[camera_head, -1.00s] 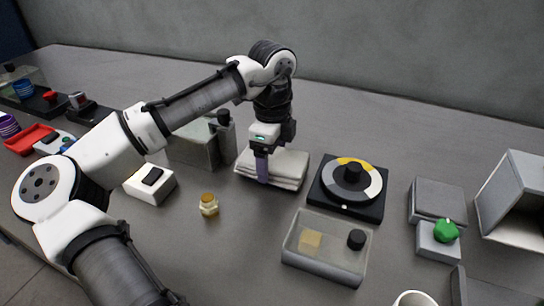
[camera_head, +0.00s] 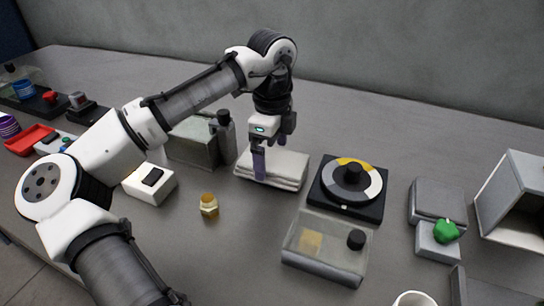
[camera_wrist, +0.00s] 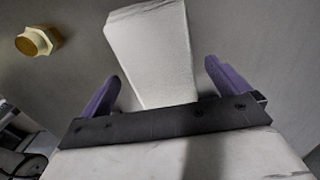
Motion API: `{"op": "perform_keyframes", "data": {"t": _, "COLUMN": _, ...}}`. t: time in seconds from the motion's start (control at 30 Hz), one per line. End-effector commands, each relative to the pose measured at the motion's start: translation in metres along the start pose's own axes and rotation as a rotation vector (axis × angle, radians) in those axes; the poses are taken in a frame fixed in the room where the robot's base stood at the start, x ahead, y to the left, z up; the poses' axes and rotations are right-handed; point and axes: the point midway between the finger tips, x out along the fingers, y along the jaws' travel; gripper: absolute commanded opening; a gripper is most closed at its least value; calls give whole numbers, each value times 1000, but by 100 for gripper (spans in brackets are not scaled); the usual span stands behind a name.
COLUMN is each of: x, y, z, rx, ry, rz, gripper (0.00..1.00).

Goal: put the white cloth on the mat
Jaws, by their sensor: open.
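The white cloth (camera_head: 282,170) lies as a flat folded stack on the table, near the middle of the head view. My gripper (camera_head: 267,162) points down at the cloth's left part, one purple finger in front of it. In the wrist view, a pale slab that looks like the cloth (camera_wrist: 152,50) stretches away between the two purple fingers of my gripper (camera_wrist: 162,75). The fingers stand apart with gaps beside the slab, so the gripper is open. I cannot tell whether a finger touches the cloth. I cannot make out the mat for certain; a flat grey square pad (camera_head: 437,197) lies at the right.
A black device with a round dial (camera_head: 349,186) stands right of the cloth. A clear box (camera_head: 325,262) is in front. A grey-green box (camera_head: 192,145) and dark bottle (camera_head: 224,130) stand left. A brass nut (camera_head: 209,206) and green knob (camera_head: 446,231) also show.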

Motion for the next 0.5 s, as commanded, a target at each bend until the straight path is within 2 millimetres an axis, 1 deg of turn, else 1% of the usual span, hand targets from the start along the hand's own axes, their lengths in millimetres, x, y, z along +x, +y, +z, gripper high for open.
{"op": "perform_keyframes", "data": {"t": 0.03, "x": -12, "y": -1, "z": -1, "rx": 1, "ry": 2, "rz": -3, "gripper": 100}}
{"op": "perform_keyframes", "data": {"t": 0.1, "x": -28, "y": -1, "z": -1, "rx": 2, "ry": 2, "rz": -2, "gripper": 100}}
{"op": "perform_keyframes", "data": {"t": 0.3, "x": -70, "y": 0, "z": 0, "rx": 0, "ry": 0, "rz": -1, "gripper": 100}}
{"op": "perform_keyframes", "data": {"t": 0.4, "x": -87, "y": 0, "z": 0, "rx": 0, "ry": -2, "rz": 0, "gripper": 100}}
{"op": "perform_keyframes", "data": {"t": 0.5, "x": -96, "y": 0, "z": 0, "rx": 0, "ry": -2, "rz": 0, "gripper": 100}}
